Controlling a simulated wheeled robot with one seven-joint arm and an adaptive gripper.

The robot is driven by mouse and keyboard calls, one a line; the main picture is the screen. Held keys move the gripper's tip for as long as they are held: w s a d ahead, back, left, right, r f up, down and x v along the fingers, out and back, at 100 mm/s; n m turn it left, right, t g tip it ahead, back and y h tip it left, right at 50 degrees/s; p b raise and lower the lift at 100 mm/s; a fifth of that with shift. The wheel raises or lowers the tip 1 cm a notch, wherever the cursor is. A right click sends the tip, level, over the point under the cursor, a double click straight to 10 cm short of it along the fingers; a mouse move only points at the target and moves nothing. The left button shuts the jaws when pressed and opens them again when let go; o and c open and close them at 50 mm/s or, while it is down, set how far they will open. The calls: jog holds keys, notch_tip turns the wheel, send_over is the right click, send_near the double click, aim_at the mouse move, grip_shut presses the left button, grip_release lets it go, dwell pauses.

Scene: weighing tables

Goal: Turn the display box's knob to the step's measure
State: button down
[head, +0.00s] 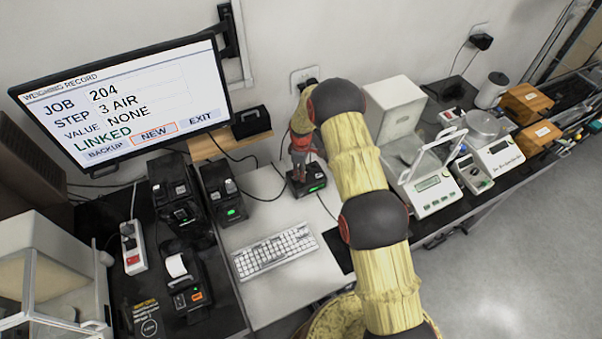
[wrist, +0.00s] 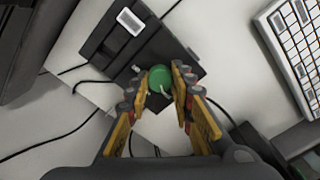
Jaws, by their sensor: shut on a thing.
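The black display box (head: 310,186) stands on the white table below my gripper, with a small lit green display in the head view. In the wrist view the dark box (wrist: 102,46) shows a pale display window (wrist: 130,21) and a round green knob (wrist: 160,77). My gripper (wrist: 163,88) is shut on the green knob, one finger on each side. In the head view my gripper (head: 303,150) reaches down over the box and hides its knob. The wall monitor (head: 125,98) reads JOB 204, STEP 3 AIR, VALUE NONE, LINKED. The knob's setting is not readable.
A white keyboard (head: 275,252) lies in front of the box. Other black devices (head: 228,200) and a label printer (head: 182,285) stand to the left. Balances (head: 432,190) stand on the dark table at right. Cables run near the box.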

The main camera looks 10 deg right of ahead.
jog(key=shift+m+b, duration=0.3)
jog(key=m+b, duration=0.1)
jog(key=m, duration=0.1)
jog(key=shift+f+m+b, duration=0.1)
jog(key=shift+m+b, duration=0.25)
jog(key=shift+m, duration=0.05)
jog(key=m+b, duration=0.1)
jog(key=m, duration=0.2)
jog(key=shift+m+b, duration=0.3)
jog(key=shift+b, duration=0.05)
jog(key=m+b, duration=0.2)
jog(key=m, duration=0.4)
jog(key=m+b, duration=0.1)
jog(key=m, duration=0.4)
jog(key=shift+m, duration=0.4)
jog(key=m, duration=0.4)
jog(key=shift+m, duration=0.4)
jog(key=shift+w, duration=0.1)
jog(key=c, duration=1.6)
grip_release()
jog(key=shift+o, duration=0.3)
